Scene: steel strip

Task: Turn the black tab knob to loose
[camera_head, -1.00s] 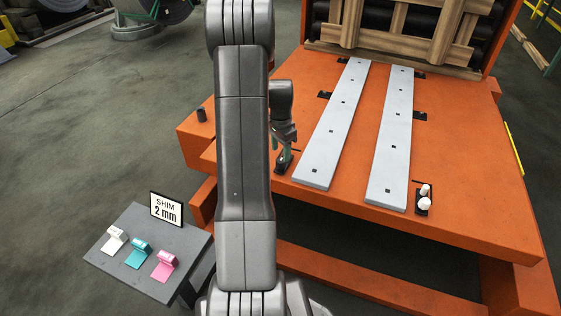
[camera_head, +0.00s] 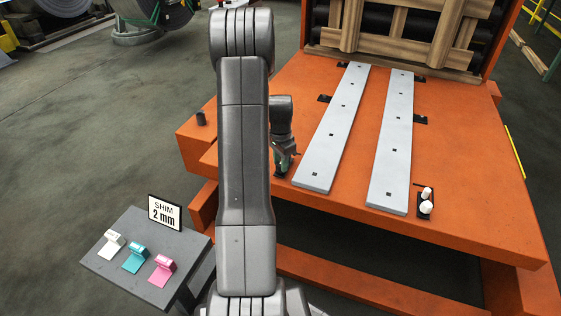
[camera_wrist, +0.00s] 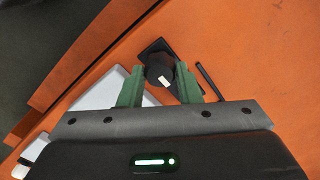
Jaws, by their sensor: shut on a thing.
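The black tab knob (camera_wrist: 158,66) is a dark, blocky knob with a small white mark on its near side. It stands on a black base plate (camera_wrist: 151,46) on the orange surface. My gripper (camera_wrist: 158,77) has its two green fingers on either side of the knob, shut on it. In the head view my gripper (camera_head: 283,164) is low at the near left corner of the left grey strip (camera_head: 334,125), and the knob is mostly hidden there.
A thin black rod (camera_wrist: 209,82) lies just right of the gripper. A white knob (camera_head: 426,207) stands beside the right strip (camera_head: 396,145). A side table (camera_head: 150,280) holds several coloured shims.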

